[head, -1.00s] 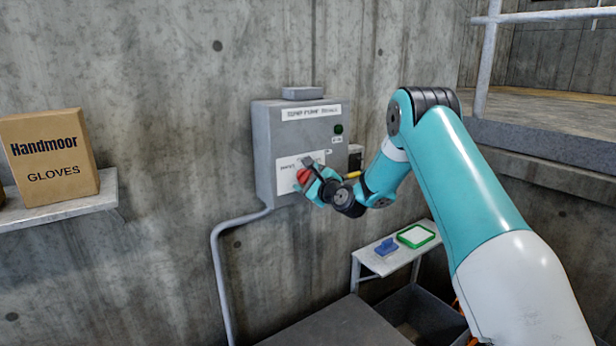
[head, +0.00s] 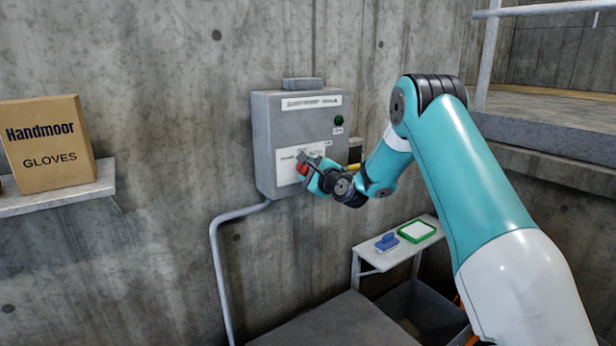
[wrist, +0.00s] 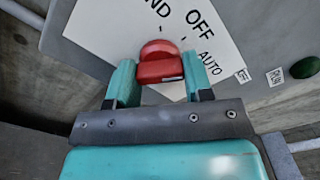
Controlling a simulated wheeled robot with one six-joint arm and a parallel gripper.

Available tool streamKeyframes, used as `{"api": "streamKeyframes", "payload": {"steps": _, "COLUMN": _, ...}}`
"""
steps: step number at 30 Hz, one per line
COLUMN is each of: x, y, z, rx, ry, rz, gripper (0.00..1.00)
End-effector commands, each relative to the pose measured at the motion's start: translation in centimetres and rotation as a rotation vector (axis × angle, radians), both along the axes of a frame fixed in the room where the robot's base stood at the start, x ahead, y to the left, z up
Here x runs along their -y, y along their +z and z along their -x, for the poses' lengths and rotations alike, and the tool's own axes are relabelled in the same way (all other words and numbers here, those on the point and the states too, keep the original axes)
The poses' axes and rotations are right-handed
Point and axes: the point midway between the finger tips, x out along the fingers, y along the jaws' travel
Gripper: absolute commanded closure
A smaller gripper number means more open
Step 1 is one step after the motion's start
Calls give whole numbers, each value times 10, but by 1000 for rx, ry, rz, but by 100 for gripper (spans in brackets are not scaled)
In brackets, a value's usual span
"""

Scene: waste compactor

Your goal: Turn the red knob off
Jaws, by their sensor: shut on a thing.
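The red knob (wrist: 160,62) sits on a white label plate (wrist: 115,30) on the grey control box (head: 262,150). The label reads OFF and AUTO, with a partly cut-off word ending in ND. My gripper (wrist: 161,82) is shut on the red knob, one teal finger on each side of it. In the head view the knob (head: 302,168) is partly hidden by my gripper (head: 308,172). A red block with a pale edge faces the wrist camera; which mark the knob points at cannot be told clearly.
A dark green button (head: 339,120) is on the box's upper right. A glove carton (head: 50,145) stands on a shelf at left. A small white table (head: 370,256) with a blue item (head: 386,243) and a green-rimmed tray (head: 417,231) is below right. A conduit (head: 216,270) runs down the wall.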

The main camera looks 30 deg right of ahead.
Motion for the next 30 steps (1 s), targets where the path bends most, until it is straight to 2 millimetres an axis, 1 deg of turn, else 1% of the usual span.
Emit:
{"api": "streamKeyframes", "payload": {"steps": 1, "x": 0, "y": -5, "z": 0, "rx": 3, "ry": 1, "rz": 39, "gripper": 77}}
{"api": "streamKeyframes", "payload": {"steps": 9, "x": 0, "y": -5, "z": 0, "rx": 11, "ry": 0, "rz": 271, "gripper": 77}}
{"api": "streamKeyframes", "payload": {"steps": 15, "x": 0, "y": -4, "z": 0, "rx": 15, "ry": 0, "rz": 414, "gripper": 77}}
{"api": "streamKeyframes", "payload": {"steps": 22, "x": 0, "y": -3, "z": 0, "rx": 18, "ry": 1, "rz": 527, "gripper": 77}}
{"api": "streamKeyframes", "payload": {"steps": 30, "x": 0, "y": -1, "z": 0, "rx": 18, "ry": 1, "rz": 580, "gripper": 77}}
